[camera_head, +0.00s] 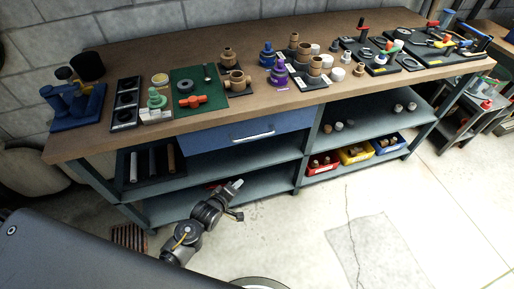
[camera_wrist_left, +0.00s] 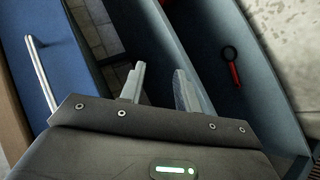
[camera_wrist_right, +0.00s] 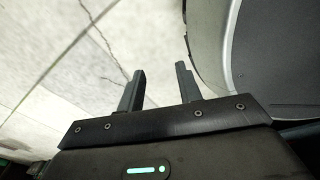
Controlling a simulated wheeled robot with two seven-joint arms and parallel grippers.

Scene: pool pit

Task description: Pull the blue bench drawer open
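In the left wrist view the blue drawer front (camera_wrist_left: 68,62) and the handle (camera_wrist_left: 42,72) are at the left. My left gripper (camera_head: 236,186) is below and in front of the drawer, apart from the handle. In the left wrist view its fingers (camera_wrist_left: 160,84) are spread with nothing between them. My right gripper (camera_wrist_right: 160,82) shows only in the right wrist view, open and empty above the floor.
The worktop (camera_head: 130,62) carries pipe fittings, valves and trays. A red-handled item (camera_wrist_left: 233,70) lies on a shelf near my left gripper. The concrete floor (camera_head: 310,230) in front is clear.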

